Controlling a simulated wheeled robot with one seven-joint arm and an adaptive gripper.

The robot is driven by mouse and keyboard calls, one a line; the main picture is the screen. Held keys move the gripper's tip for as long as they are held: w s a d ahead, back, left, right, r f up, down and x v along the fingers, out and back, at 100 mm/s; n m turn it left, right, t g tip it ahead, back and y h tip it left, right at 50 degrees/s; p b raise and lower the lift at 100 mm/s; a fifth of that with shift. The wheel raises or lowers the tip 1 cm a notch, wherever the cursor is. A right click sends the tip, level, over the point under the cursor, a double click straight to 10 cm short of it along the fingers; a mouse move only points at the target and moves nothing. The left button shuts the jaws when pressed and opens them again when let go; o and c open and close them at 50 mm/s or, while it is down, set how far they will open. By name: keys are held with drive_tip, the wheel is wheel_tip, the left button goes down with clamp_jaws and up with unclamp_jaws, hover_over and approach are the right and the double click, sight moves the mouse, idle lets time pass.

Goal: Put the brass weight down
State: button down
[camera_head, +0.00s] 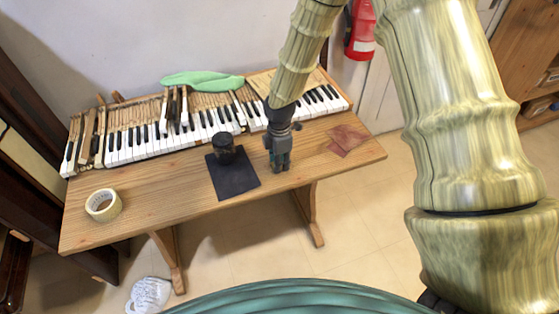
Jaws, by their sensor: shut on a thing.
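My gripper (280,167) is shut over the front right part of the wooden table (150,218), to the right of a black mat (234,184). It points down, with its fingertips close to the tabletop; I cannot tell the exact height. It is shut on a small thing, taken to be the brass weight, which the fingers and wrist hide. No brass weight shows clearly elsewhere. A dark round jar (224,148) stands upright at the back of the mat.
Bare wood lies between tape and mat.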

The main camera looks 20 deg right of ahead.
drive_tip(key=c, duration=1.2)
unclamp_jaws()
drive_tip(key=shift+o, duration=0.2)
drive_tip(key=shift+r, duration=0.1)
wheel_tip(320, 180, up, 12)
drive_tip(key=b, duration=0.2)
drive_tip(key=shift+d, duration=0.1)
